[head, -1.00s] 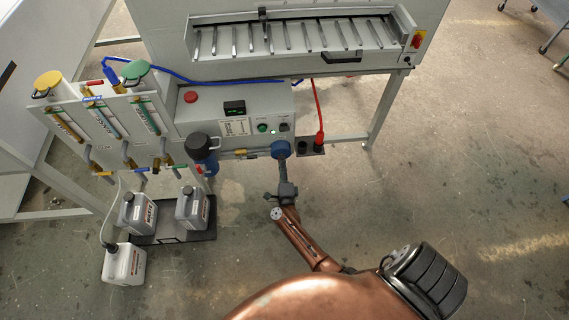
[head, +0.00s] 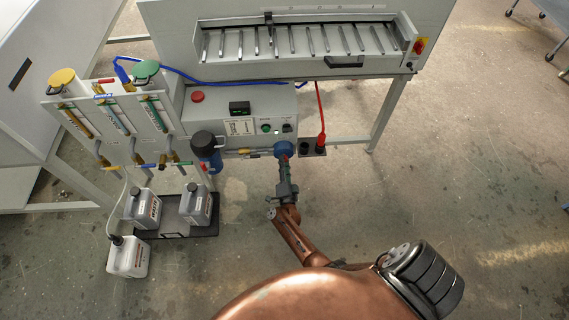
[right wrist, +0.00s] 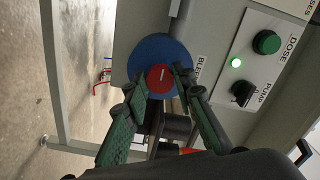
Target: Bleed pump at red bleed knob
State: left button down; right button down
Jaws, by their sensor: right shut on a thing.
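The red bleed knob (right wrist: 160,80) sits at the centre of the round blue pump head (right wrist: 141,53) in the right wrist view, with a short white line on its face, close to upright. My right gripper (right wrist: 158,84) has its green fingers on either side of the knob and is shut on it. In the head view the blue pump head (head: 284,149) is on the front of the grey control box, with my right gripper (head: 285,162) reaching it from below; the knob is hidden there. My left gripper is not in view.
The control box (head: 262,104) carries a green DOSE button (right wrist: 267,42), a lit green lamp and a black PUMP switch (right wrist: 243,93). A blue filter housing (head: 208,151) hangs left of the pump. Grey canisters (head: 195,205) stand on a black tray (head: 174,231).

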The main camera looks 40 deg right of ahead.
dwell(0.3)
jog(key=c, duration=1.6)
grip_release()
